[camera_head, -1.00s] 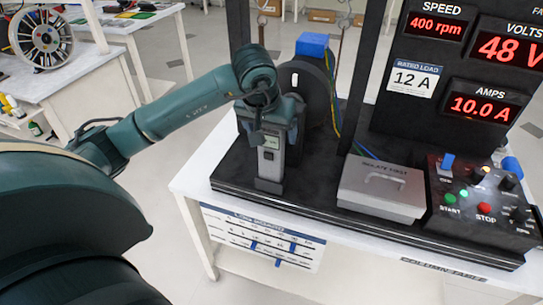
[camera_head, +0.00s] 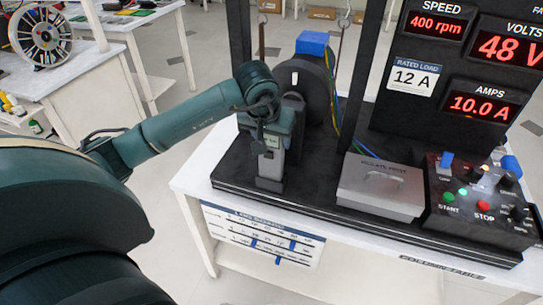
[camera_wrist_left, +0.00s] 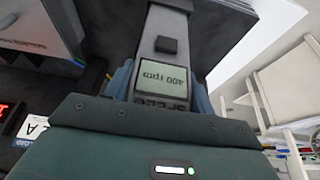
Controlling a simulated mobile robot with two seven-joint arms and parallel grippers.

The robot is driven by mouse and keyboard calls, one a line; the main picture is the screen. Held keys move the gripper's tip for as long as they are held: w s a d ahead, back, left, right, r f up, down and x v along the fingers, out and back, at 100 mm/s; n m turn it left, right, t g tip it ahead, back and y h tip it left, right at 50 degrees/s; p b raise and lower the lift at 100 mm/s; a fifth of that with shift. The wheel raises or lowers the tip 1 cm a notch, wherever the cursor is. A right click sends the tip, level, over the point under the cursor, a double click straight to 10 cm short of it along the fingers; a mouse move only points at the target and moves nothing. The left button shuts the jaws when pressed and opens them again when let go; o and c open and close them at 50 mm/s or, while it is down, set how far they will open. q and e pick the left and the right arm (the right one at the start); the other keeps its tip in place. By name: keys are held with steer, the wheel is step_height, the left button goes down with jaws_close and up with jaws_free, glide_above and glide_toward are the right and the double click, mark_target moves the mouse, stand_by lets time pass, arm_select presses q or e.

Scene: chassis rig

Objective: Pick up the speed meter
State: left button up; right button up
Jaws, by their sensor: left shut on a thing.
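The speed meter (camera_head: 271,166) is a grey handheld device with a small screen, standing upright in a dark holder (camera_head: 269,185) at the front left of the black rig base. My left gripper (camera_head: 272,140) is shut on the upper part of the speed meter from above. In the left wrist view the meter (camera_wrist_left: 165,75) sits between the blue-grey fingers, its screen reading 400 rpm upside down. Whether the meter's lower end still touches the holder is hard to tell. My right gripper is not in view.
A dark wheel with a blue block (camera_head: 312,43) on top stands just behind the gripper. A grey lidded box (camera_head: 381,187) and a control panel (camera_head: 480,205) with buttons lie to the right. Black uprights (camera_head: 360,75) and display panels rise behind. A white table edge runs in front.

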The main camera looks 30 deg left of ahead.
arm_select(q)
steer(key=c, duration=0.6)
steer(key=shift+r, duration=0.1)
